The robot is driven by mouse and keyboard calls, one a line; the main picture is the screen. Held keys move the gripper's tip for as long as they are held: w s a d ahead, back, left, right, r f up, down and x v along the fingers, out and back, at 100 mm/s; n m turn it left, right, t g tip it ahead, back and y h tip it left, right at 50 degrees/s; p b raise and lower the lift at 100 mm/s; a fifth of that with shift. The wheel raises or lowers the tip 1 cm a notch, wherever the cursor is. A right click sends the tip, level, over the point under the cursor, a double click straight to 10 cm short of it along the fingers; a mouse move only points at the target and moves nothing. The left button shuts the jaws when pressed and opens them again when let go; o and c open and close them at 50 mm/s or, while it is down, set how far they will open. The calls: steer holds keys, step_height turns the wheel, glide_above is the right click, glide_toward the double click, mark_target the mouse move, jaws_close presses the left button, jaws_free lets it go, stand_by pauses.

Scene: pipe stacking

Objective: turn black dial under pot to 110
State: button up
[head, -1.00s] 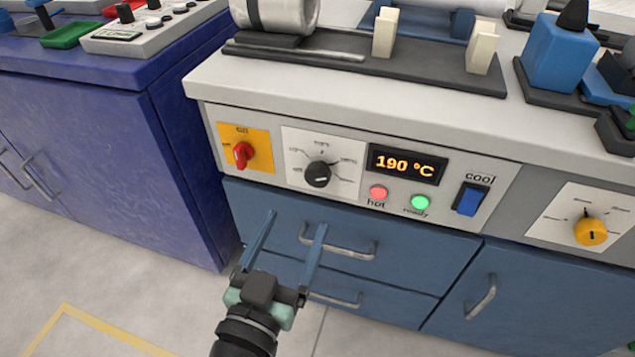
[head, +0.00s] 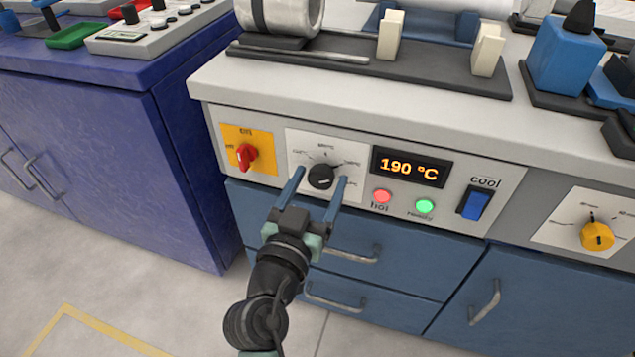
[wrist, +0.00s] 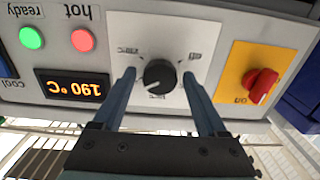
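The black dial (head: 321,177) sits on a white scale plate on the front panel, left of the display (head: 411,167), which reads 190 °C. My gripper (head: 319,183) is open, with its two blue fingers on either side of the dial. In the wrist view the dial (wrist: 159,75) shows between the spread fingertips, with a gap on each side and no clear contact. The scale numbers are too blurred to read surely. The pot is not clearly identifiable; a metal cylinder (head: 280,15) lies on the bench above the panel.
A red switch (head: 246,157) on a yellow plate is left of the dial. A red hot lamp (head: 382,196), a green ready lamp (head: 425,206) and a blue cool switch (head: 475,203) are to its right. Drawer handles (head: 350,255) stick out below.

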jaws_close()
steer(key=shift+n, duration=0.3)
steer(key=n+p, duration=0.2)
steer(key=n, duration=0.3)
steer(key=n+p, duration=0.2)
steer(key=n, duration=0.4)
steer(key=shift+n, duration=0.4)
steer(key=n+p, duration=0.3)
steer(key=n, duration=0.2)
steer(key=n+p, duration=0.2)
steer(key=n, duration=0.4)
steer(key=shift+n+p, duration=0.3)
